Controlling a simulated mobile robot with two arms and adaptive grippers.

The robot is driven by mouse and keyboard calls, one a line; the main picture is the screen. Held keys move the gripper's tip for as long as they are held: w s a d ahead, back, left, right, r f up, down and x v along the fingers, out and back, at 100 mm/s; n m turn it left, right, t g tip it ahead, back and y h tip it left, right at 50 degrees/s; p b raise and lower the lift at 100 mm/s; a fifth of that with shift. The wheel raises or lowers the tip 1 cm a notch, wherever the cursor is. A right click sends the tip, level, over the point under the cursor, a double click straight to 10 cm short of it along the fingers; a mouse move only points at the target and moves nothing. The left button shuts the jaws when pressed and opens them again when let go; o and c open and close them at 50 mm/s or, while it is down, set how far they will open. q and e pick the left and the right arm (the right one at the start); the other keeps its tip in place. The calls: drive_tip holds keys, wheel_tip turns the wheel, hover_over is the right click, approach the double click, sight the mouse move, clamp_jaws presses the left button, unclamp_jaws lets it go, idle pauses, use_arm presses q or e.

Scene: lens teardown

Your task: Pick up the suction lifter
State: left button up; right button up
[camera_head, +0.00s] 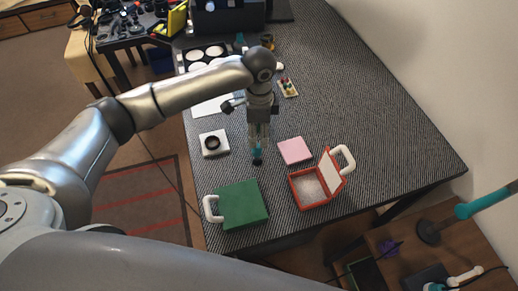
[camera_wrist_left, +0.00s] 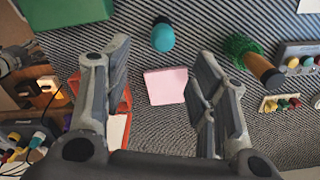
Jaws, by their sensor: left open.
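The suction lifter (camera_head: 257,153) is a small teal knob with a dark end on the striped table mat. In the left wrist view, the lifter (camera_wrist_left: 163,37) shows at the upper middle, beyond the fingertips and apart from them. My left gripper (camera_head: 259,139) points down just above the lifter in the head view and partly covers it. In the left wrist view, the gripper (camera_wrist_left: 162,58) has its two fingers wide apart with nothing between them. My right gripper is not in view.
A pink pad (camera_head: 294,151) lies right of the lifter. An open red case (camera_head: 306,190) and a green box (camera_head: 243,204) stand nearer the front edge. A white square block with a dark ring (camera_head: 213,143) is at left. The mat (camera_head: 385,140) is clear at right.

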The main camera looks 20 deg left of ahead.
sight(258, 147)
use_arm(q)
drive_tip(key=f, duration=0.2)
drive_tip(key=shift+s+f, duration=0.25)
drive_tip(key=shift+f, duration=0.15)
drive_tip(key=shift+w+f, duration=0.1)
drive_tip(key=shift+f, duration=0.25)
drive_tip(key=f, duration=0.1)
drive_tip(key=f+p, duration=0.1)
drive_tip(key=f, duration=0.1)
drive_tip(key=shift+w+a+f, duration=0.15)
drive_tip(key=shift+a+f, duration=0.15)
drive_tip(key=shift+f, duration=0.55)
drive_tip(key=shift+c, duration=1)
drive_tip(key=c, duration=0.8)
drive_tip(key=shift+c, duration=0.2)
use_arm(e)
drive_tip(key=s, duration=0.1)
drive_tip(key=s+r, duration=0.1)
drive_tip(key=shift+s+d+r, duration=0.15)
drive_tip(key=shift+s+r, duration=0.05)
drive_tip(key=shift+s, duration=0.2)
use_arm(q)
drive_tip(key=shift+r, duration=0.1)
